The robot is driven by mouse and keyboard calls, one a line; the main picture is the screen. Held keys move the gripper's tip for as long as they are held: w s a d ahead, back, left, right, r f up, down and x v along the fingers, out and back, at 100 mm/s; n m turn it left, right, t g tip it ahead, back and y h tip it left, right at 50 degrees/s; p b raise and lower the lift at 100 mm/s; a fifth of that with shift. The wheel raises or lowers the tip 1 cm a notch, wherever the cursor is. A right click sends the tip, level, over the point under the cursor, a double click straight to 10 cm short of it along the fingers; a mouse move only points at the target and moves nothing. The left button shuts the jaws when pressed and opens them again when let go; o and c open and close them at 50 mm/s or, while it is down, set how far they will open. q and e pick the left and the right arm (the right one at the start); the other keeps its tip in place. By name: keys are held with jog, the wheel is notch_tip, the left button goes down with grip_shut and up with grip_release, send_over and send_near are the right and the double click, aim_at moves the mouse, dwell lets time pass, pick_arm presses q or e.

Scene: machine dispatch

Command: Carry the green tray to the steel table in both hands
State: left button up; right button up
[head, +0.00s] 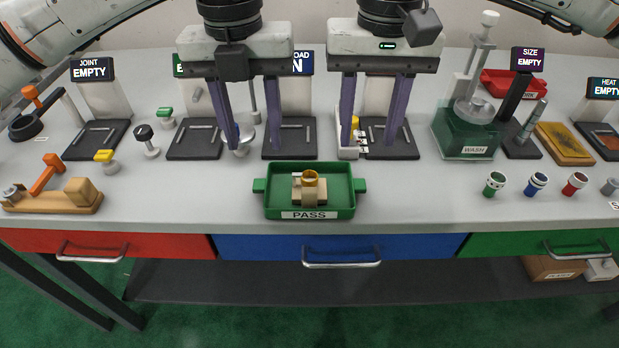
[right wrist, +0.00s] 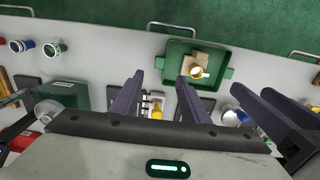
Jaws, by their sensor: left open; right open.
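The green tray (head: 263,208) sits near the front edge of the grey table, labelled PASS, with a tab handle on its left and right ends. A beige block part with a brass-coloured ring (head: 310,178) lies in it. The tray also shows in the right wrist view (right wrist: 222,74). My left gripper (head: 255,147) is open and empty, above and behind the tray's left side. My right gripper (head: 370,155) is open and empty, above and behind the tray's right side; its fingers show in the right wrist view (right wrist: 160,98). Neither touches the tray. I cannot identify a separate steel table.
Black stations with small screens line the back of the grey table (head: 400,205). A wooden block with an orange hammer (head: 55,198) is left. Drawer handles (head: 341,264) project below the front edge.

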aim_at(260, 183)
pick_arm(q)
jog(key=shift+a+r, duration=0.15)
jog(key=shift+r, duration=0.05)
notch_tip(260, 183, down, 10)
jog(key=shift+f, duration=0.15)
pick_arm(e)
notch_tip(260, 183, down, 10)
jog(key=shift+f, duration=0.15)
pick_arm(q)
jog(key=shift+c, duration=0.3)
pick_arm(e)
jog(key=shift+c, duration=0.3)
pick_arm(q)
grip_shut()
pick_arm(e)
grip_shut()
